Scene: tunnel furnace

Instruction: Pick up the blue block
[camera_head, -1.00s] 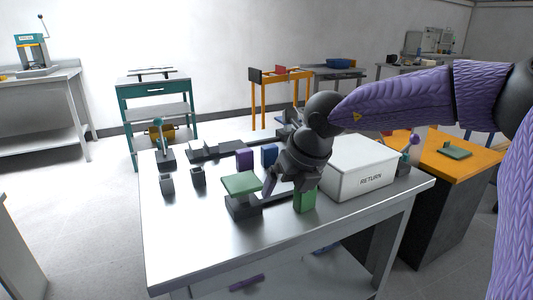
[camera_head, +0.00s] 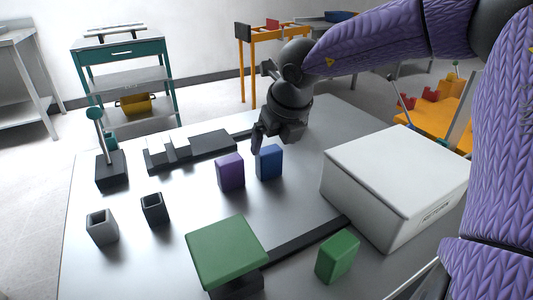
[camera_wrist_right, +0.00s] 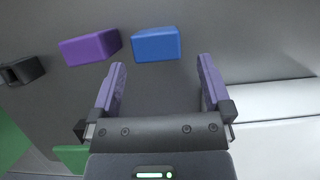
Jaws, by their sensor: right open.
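The blue block (camera_head: 269,162) stands upright on the metal table, just right of a purple block (camera_head: 230,172). My right gripper (camera_head: 268,140) is above and close behind the blue block in the head view, pointing down. In the right wrist view the gripper (camera_wrist_right: 160,85) is open with nothing between its fingers. The blue block (camera_wrist_right: 156,44) lies just beyond the fingertips, and the purple block (camera_wrist_right: 90,47) is to its left. My left gripper does not show.
A white box (camera_head: 398,172) stands at the right of the table. A green block (camera_head: 337,256) and a green-topped stand (camera_head: 227,250) are at the front. Two small open holders (camera_head: 154,208) and a lever device (camera_head: 110,165) are at the left. Bare table lies between the blue block and the box.

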